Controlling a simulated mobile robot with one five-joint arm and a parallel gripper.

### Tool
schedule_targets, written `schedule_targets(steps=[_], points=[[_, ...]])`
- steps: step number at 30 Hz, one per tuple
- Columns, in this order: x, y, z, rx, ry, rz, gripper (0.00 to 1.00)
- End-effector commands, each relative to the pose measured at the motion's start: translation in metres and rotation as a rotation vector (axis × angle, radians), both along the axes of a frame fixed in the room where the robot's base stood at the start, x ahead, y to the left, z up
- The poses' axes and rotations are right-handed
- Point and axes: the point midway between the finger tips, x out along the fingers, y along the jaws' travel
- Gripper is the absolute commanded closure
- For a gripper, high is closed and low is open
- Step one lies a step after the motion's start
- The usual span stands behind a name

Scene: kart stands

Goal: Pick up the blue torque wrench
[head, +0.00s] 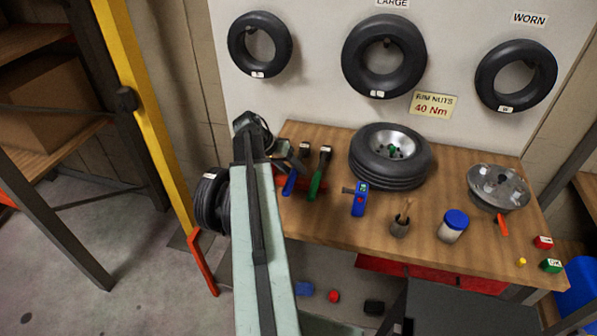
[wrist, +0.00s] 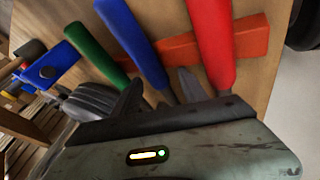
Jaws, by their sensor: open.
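The blue torque wrench (wrist: 137,42) lies on the bench in the wrist view, its blue handle running down toward my gripper (wrist: 162,80). My gripper is open, and the handle's lower end appears between its two dark fingers. I cannot tell whether they touch it. A green-handled wrench (wrist: 93,52) lies to its left and a red-handled one (wrist: 212,45) to its right, across a red rack (wrist: 255,38). In the head view the blue handle (head: 290,181) shows beside my arm, next to the green handle (head: 317,184). My gripper (head: 280,150) is partly hidden there.
The wooden bench (head: 330,225) also bears a wheel (head: 388,158), a blue device with a small display (head: 360,199), a brush pot (head: 400,225), a blue-lidded jar (head: 453,226) and a metal dish (head: 498,188). A yellow post (head: 148,95) stands left of my arm.

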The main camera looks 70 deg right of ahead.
Motion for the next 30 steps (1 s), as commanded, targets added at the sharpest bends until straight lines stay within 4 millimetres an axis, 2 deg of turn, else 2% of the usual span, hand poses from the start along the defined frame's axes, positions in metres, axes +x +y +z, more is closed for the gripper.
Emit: schedule_targets(steps=[5,8,9,11,30], points=[[-0.0006,-0.0004,0.0006,0.000,0.000,0.001,0.49],[-0.0005,-0.0005,0.0007,0.000,0.000,0.000,0.74],[-0.0005,-0.0005,0.0007,0.000,0.000,0.000,0.85],[-0.0005,-0.0005,0.0007,0.000,0.000,0.000,1.00],[-0.0009,-0.0007,0.0006,-0.001,-0.001,0.000,1.00]])
